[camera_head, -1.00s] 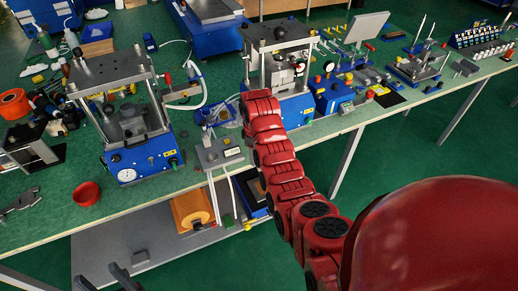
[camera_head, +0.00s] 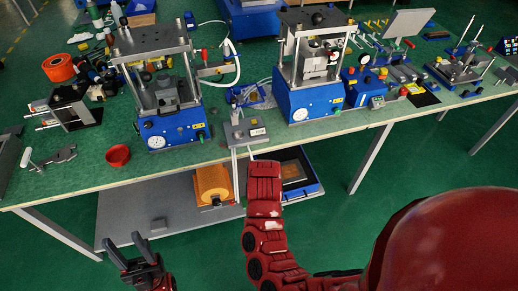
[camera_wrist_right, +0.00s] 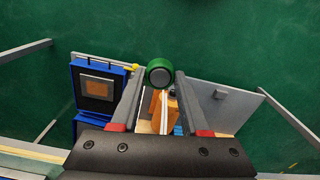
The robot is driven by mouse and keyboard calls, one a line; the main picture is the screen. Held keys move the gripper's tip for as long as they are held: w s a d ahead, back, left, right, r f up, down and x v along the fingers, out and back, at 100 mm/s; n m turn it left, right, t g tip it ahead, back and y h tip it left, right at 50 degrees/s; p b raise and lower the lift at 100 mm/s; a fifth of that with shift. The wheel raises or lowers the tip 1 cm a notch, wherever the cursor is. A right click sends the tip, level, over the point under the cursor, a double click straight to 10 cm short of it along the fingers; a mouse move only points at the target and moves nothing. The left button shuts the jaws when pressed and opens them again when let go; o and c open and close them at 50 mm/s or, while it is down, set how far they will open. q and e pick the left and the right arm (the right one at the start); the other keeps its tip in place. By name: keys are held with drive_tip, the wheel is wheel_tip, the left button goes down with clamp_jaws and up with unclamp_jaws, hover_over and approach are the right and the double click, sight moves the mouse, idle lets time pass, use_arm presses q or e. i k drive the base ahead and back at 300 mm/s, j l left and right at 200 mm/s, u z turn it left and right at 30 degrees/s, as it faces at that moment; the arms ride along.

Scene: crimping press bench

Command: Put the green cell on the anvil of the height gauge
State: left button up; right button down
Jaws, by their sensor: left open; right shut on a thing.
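The green cell (camera_wrist_right: 160,74) is a short round piece with a green rim and a grey end face. In the right wrist view it sits between the fingertips of my right gripper (camera_wrist_right: 160,78), which is shut on it. The head view shows my red right arm in front of the bench, but its gripper and the cell are hidden there. My left gripper (camera_head: 133,254) is open and empty, low in front of the bench. A small grey device with an upright post (camera_head: 245,132) stands at the bench's front edge; I cannot tell if it is the height gauge.
Two blue-based presses, left (camera_head: 172,128) and right (camera_head: 309,100), flank the small device. A red cup (camera_head: 117,155) stands at the left front. Below are a lower shelf (camera_head: 125,215) with an orange roll (camera_head: 211,182) and a blue tray (camera_head: 318,192). A leg (camera_head: 370,158) supports the bench.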

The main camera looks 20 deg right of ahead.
sight(238, 135)
drive_tip(key=l+u, duration=0.1)
drive_tip(key=u, duration=0.3)
drive_tip(key=l+u, duration=0.1)
drive_tip(key=u, duration=0.25)
drive_tip(key=l+u, duration=0.15)
drive_tip(key=u, duration=0.25)
drive_tip(key=l+u, duration=0.1)
drive_tip(key=u, duration=0.25)
drive_tip(key=k+l+u, duration=0.2)
drive_tip(key=l, duration=0.35)
drive_tip(key=k+l+u, duration=0.1)
drive_tip(key=l+u, duration=0.15)
drive_tip(key=l, duration=0.3)
drive_tip(key=k+l+u, duration=0.2)
drive_tip(key=l, duration=0.3)
drive_tip(key=k+l+u, duration=0.25)
drive_tip(key=l, duration=0.2)
drive_tip(key=k+l+u, duration=0.2)
drive_tip(key=k+l, duration=0.1)
drive_tip(key=l, duration=0.1)
